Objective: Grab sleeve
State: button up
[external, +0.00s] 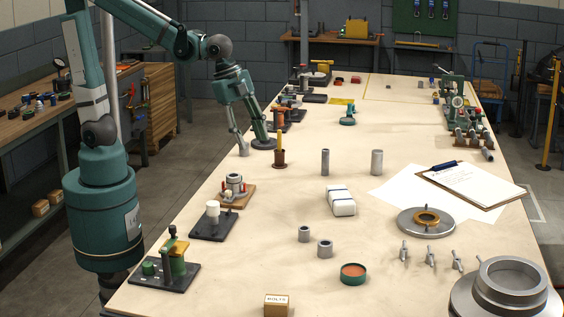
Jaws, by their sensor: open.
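Several plain grey metal cylinders that could be the sleeve stand on the pale bench top. Two are tall: a tall darker one (325,162) near the bench middle and a tall lighter one (377,162) to its right. Two are short and hollow: a short ring (304,234) and another short ring (325,249), nearer the camera. I cannot tell which one is the sleeve. My gripper (253,146) points down over the bench's left side, fingers spread open, with nothing visible between them. It is left of the tall cylinders and apart from them.
A brown post with an orange top (279,145) stands close right of my gripper. A white wrapped block (341,201), a round flange plate (426,221) and a clipboard (472,184) lie to the right. The bench between is mostly clear.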

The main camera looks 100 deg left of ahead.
jog(key=w+d+f+m+g, duration=0.25)
jog(key=w+f+m, duration=0.25)
jog(key=w+f, duration=0.45)
jog(key=m+g, duration=0.1)
jog(key=m, duration=0.3)
send_over(304, 234)
jog(key=a, duration=0.2)
notch_tip(304, 234, down, 12)
jog(key=shift+s+d+r, duration=0.1)
jog(key=shift+s+r, duration=0.1)
jog(key=shift+s, duration=0.15)
jog(key=shift+f+b, duration=0.4)
jog(key=shift+f, duration=0.85)
jog(key=shift+f, duration=0.1)
jog(key=shift+w+f+b, duration=0.2)
jog(key=shift+f+b, duration=0.25)
jog(key=shift+f, duration=2.1)
jog(key=c, duration=1.1)
